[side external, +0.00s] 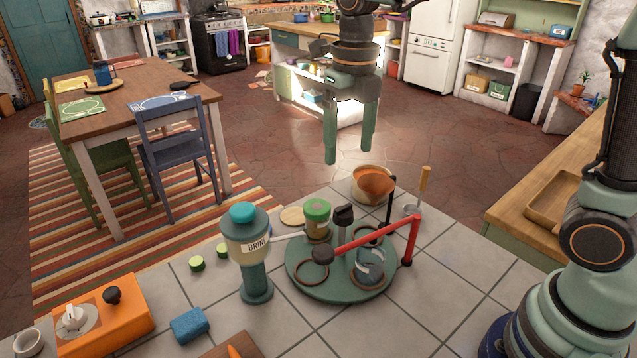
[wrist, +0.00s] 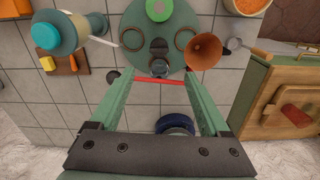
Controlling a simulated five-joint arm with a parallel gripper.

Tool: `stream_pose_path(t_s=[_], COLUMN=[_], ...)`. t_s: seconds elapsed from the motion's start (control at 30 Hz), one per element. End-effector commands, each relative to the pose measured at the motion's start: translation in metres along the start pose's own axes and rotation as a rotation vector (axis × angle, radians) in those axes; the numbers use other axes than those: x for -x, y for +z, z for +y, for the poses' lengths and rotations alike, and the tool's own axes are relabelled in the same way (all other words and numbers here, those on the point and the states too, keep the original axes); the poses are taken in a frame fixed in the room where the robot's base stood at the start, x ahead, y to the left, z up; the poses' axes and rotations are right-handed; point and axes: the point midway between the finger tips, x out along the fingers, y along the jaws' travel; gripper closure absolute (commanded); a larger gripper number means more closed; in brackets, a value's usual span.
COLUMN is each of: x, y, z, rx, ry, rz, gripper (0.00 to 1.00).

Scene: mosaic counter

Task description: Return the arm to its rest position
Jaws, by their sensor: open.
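My gripper (side external: 349,152) hangs raised above the far side of the tiled counter, fingers pointing down. Its two green fingers are spread apart with nothing between them. The wrist view also shows the gripper (wrist: 161,82) open and empty. Below it, apart from the fingers, is a round green base (side external: 310,284) with dark rings and a red bar (side external: 370,238) across it. A jar with a green lid (side external: 317,208) stands at the base's back left.
A brine dispenser (side external: 250,245) stands left of the round base. A copper-coloured funnel (wrist: 205,52) is at its right. An orange box (side external: 105,318) and blue sponge (side external: 189,325) lie at front left. Bare tiles (side external: 440,280) are at right, beside a wooden worktop (side external: 530,170).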

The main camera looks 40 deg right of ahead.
Motion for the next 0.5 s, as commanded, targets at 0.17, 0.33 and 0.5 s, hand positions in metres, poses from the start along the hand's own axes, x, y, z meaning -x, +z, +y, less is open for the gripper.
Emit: stream_pose_path(t_s=[0.17,0.33,0.5], x=[0.008,0.014,0.017], y=[-0.011,-0.024,-0.037], z=[-0.011,-0.023,-0.035], rx=[-0.338,-0.753,-1.167], ry=[0.023,0.07,0.139], rz=[-0.053,-0.105,-0.143], gripper=[0.2,0.2,0.2])
